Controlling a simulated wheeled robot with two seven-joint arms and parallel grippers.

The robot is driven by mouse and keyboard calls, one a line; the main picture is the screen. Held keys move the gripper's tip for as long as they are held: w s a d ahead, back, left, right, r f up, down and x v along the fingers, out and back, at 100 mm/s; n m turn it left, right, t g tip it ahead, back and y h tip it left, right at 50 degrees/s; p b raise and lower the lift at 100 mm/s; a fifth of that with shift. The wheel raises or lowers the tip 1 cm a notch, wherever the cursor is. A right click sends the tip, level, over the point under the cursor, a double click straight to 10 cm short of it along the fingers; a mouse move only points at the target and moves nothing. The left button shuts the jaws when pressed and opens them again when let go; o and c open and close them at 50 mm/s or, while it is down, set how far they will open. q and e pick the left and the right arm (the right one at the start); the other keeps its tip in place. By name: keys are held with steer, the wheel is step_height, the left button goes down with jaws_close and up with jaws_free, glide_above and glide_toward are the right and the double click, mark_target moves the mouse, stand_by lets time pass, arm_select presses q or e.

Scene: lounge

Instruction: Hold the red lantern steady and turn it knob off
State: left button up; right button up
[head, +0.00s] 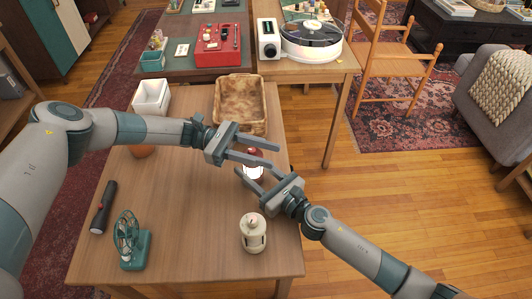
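The red lantern (254,173) stands near the right edge of the wooden table, with a red top and a pale, bright body. It is partly hidden by both grippers. My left gripper (275,156) reaches in from the left at the lantern's top, its two fingers apart. My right gripper (251,167) reaches in from the lower right, its fingers spread close around or in front of the lantern. I cannot tell whether either touches it. The knob cannot be made out.
On the table (190,222) are a cream lantern (253,233), a green fan (131,242), a flashlight (104,208), a woven basket (240,103), a white container (151,97) and an orange round object (141,151). The table's middle is clear. A wooden chair (392,55) stands beyond.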

arm_select(q)
steer(key=shift+s+d, duration=0.1)
steer(key=shift+d, duration=0.1)
jaws_close()
steer(key=shift+n+t, duration=0.4)
steer(key=shift+t, duration=0.2)
steer(key=n+t, duration=0.2)
steer(key=t, duration=0.1)
steer(key=w+n+t, duration=0.1)
steer(key=n+t, duration=0.1)
steer(key=t, duration=0.2)
steer(key=w+n+t, duration=0.1)
steer(key=n+t, duration=0.2)
steer(key=shift+w+d+t+h, duration=0.15)
steer(key=shift+w+t+h, duration=0.1)
steer(key=shift+t+h, duration=0.15)
steer(key=shift+w+n+t+y, duration=0.15)
steer(key=shift+n+t+y, duration=0.15)
steer(key=shift+n+t, duration=0.3)
steer(key=shift+w+t, duration=0.1)
steer(key=shift+t, duration=0.2)
